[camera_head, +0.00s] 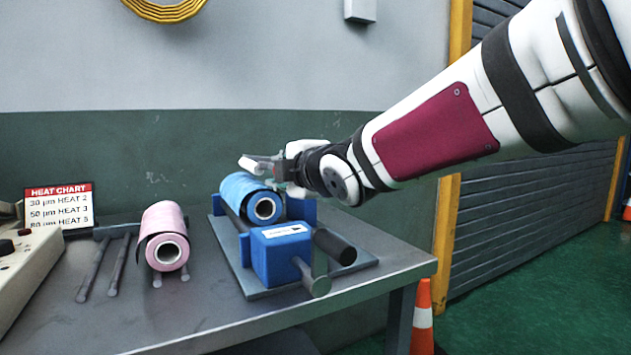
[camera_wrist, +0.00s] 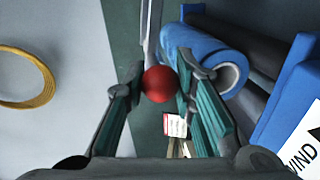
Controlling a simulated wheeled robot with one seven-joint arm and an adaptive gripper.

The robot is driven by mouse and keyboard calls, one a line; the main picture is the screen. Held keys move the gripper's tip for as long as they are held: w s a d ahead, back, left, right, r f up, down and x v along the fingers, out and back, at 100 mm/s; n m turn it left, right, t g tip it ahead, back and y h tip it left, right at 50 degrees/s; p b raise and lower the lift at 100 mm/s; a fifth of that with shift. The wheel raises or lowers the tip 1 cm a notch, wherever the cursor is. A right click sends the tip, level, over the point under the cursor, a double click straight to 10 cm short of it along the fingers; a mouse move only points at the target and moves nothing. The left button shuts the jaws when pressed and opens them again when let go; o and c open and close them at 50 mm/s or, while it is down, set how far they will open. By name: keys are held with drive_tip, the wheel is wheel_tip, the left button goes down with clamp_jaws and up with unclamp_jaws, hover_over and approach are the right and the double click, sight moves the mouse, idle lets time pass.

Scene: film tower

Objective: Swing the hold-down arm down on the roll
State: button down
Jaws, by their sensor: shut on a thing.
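The blue film roll (camera_head: 252,199) lies on the winder stand (camera_head: 228,252), its white core end facing the camera. It also shows in the wrist view (camera_wrist: 212,60). The hold-down arm is a grey metal bar (camera_wrist: 148,32) with a red ball knob (camera_wrist: 159,85) at its end. My gripper (camera_wrist: 158,82) is shut on the knob, one finger on each side. In the head view my gripper (camera_head: 280,172) is just above and behind the roll, and hides the knob. The bar appears raised apart from the roll; its pivot is hidden.
A pink roll (camera_head: 164,228) lies on a rod rack at left. A blue block (camera_head: 280,256), a crank handle (camera_head: 318,277) and a dark roller (camera_head: 334,246) are at the stand's front. A heat chart (camera_head: 59,207) stands at far left. A traffic cone (camera_head: 422,318) is beside the table (camera_head: 215,315).

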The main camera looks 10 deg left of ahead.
drive_tip(key=shift+f, duration=0.15)
idle(0.4)
drive_tip(key=c, duration=1.3)
unclamp_jaws()
drive_tip(key=shift+s, duration=0.1)
drive_tip(key=v, duration=1.2)
